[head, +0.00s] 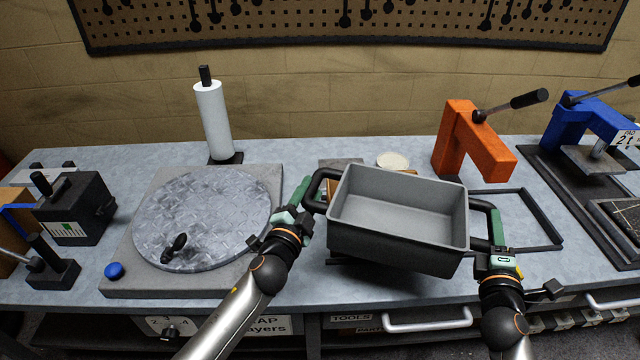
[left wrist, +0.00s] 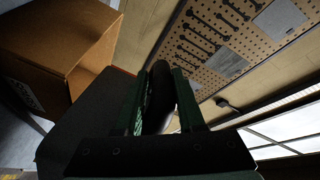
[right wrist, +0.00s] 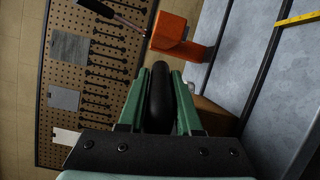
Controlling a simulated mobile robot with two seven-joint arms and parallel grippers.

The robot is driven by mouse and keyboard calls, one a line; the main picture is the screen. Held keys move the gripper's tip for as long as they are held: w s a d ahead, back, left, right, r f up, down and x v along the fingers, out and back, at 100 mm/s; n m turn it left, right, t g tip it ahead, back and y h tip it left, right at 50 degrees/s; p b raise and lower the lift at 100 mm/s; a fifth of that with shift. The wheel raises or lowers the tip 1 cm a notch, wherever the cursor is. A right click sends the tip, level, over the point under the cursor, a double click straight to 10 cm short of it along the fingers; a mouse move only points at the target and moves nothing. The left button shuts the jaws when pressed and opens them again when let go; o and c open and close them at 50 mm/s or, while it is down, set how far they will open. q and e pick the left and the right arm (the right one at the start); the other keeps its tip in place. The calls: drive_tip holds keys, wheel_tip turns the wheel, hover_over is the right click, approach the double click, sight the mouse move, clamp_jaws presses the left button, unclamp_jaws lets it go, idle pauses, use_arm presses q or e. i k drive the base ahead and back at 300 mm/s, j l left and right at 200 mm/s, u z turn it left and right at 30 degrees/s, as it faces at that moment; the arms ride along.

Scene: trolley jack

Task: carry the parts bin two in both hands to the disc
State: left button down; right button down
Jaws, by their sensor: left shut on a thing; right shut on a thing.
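The parts bin two (head: 400,212) is a grey open box with a black loop handle on each side; it looks empty. It is held above the bench, tilted slightly in the head view. My left gripper (head: 302,202) is shut on its left handle (head: 318,180); the handle also shows between the fingers in the left wrist view (left wrist: 158,95). My right gripper (head: 497,236) is shut on its right handle (head: 484,205), seen between green fingers in the right wrist view (right wrist: 160,98). The disc (head: 205,215) is a round grey patterned plate with a small black knob, left of the bin.
A white roll on a stand (head: 213,120) is behind the disc. A blue button (head: 115,270) is at the disc base's front left corner. A black box (head: 75,208) stands further left. An orange press (head: 470,145) and black frame (head: 528,215) are at right.

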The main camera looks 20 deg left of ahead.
sight(204, 206)
drive_tip(key=j+z, duration=0.1)
drive_tip(key=j, duration=0.35)
drive_tip(key=k+j+z, duration=0.1)
drive_tip(key=j, duration=0.35)
drive_tip(key=j+u, duration=0.35)
drive_tip(key=i+j+u, duration=0.1)
drive_tip(key=u, duration=0.15)
drive_tip(key=i+u, duration=0.15)
drive_tip(key=u, duration=0.15)
